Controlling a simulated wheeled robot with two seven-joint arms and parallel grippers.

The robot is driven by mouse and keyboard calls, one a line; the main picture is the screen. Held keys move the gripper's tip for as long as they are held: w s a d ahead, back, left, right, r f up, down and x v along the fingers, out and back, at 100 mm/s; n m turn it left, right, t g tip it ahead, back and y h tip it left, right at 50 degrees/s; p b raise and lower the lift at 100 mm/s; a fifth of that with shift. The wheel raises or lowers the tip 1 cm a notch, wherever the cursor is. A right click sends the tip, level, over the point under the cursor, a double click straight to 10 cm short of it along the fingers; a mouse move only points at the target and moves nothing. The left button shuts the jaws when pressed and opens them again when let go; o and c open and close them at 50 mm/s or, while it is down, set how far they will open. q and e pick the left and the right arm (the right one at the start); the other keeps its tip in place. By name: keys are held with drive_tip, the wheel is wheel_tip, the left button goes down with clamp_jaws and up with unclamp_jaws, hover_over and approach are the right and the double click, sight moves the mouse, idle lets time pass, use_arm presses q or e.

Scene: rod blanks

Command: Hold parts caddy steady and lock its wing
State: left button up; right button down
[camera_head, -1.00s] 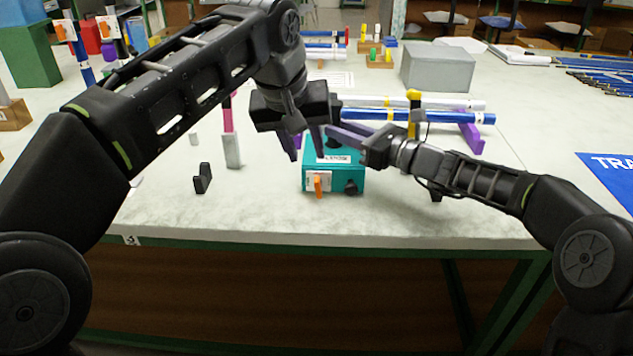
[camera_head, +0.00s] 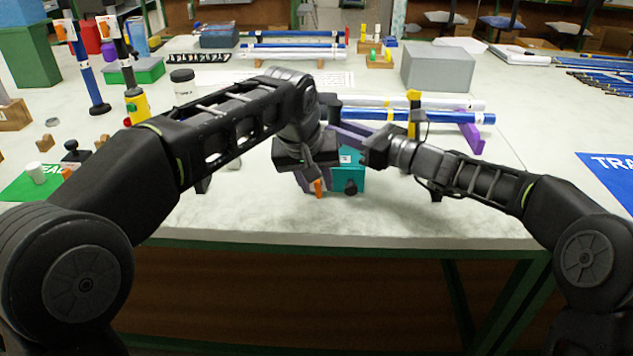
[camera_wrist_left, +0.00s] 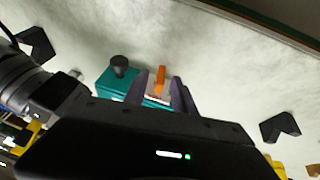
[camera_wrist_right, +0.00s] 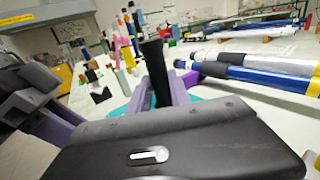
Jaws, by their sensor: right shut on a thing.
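The teal parts caddy (camera_head: 352,176) stands near the table's front edge, partly hidden by my arms. Its orange wing (camera_head: 318,187) and black knob (camera_head: 351,187) are on the front; in the left wrist view the wing (camera_wrist_left: 161,79) stands out from a pale plate. My right gripper (camera_head: 342,137) is shut on the black upright handle (camera_wrist_right: 154,68) above the caddy. My left gripper (camera_head: 313,181) is at the caddy's front left. In the left wrist view its fingers are apart, one on each side of the wing; I cannot tell whether they touch it.
Blue and white rods (camera_head: 450,116) lie on purple supports behind the caddy. A grey box (camera_head: 438,68) stands further back.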

use_arm(q)
drive_tip(key=shift+w+f, duration=0.15)
drive_tip(key=shift+f, duration=0.15)
clamp_jaws()
idle(0.5)
